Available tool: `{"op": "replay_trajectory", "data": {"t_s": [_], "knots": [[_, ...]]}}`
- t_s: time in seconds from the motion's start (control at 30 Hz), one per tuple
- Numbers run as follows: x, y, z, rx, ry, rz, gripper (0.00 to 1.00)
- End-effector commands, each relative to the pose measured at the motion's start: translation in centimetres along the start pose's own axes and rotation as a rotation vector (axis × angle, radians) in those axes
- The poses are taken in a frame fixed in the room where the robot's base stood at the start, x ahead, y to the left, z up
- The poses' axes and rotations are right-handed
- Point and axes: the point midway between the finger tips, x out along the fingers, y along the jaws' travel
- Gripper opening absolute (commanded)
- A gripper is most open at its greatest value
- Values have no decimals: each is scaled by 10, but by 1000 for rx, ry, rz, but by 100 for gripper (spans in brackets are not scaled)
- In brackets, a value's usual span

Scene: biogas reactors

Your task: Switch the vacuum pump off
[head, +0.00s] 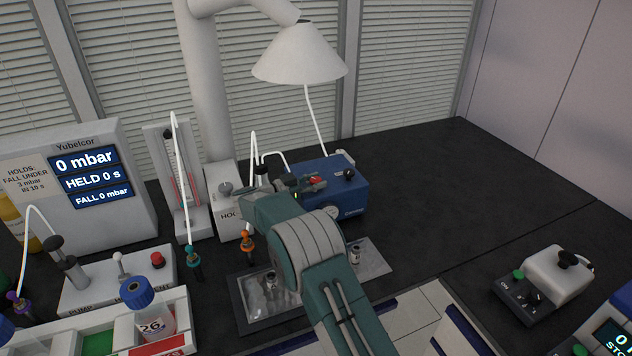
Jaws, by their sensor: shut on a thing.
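A blue box-shaped unit (352,195), which looks like the vacuum pump, stands on the dark bench below the white lamp-like hood. It has a black knob (349,174) on its top right and a small red part (315,181) on its top left. My gripper (313,183) is over the left of the blue unit, with its fingers shut at the red part, which looks like a switch. My arm comes up from the bottom middle and hides part of the unit's front and left. The switch's position cannot be read.
A display (90,172) at left reads 0 mbar, HELD 0 s and FALL 0 mbar. A white valve block (115,280) and a rack (100,330) with a blue-capped bottle (150,310) stand front left. A metal tray (252,308) lies under my arm. A white unit (556,275) stands at right. The back-right bench is clear.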

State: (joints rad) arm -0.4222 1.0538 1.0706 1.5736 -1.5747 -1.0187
Motion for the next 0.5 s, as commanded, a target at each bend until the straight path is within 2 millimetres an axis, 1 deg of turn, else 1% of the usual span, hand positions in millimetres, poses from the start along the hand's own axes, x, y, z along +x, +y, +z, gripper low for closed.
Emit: {"op": "replay_trajectory", "data": {"t_s": [0.03, 0.07, 0.1, 0.5], "knots": [[-2, -3, -2, 6, 2, -11, 60], [-2, -3, -2, 6, 2, -11, 73], [-2, -2, -2, 5, 1, -10, 82], [-1, 0, -2, 4, 0, -4, 82]]}}
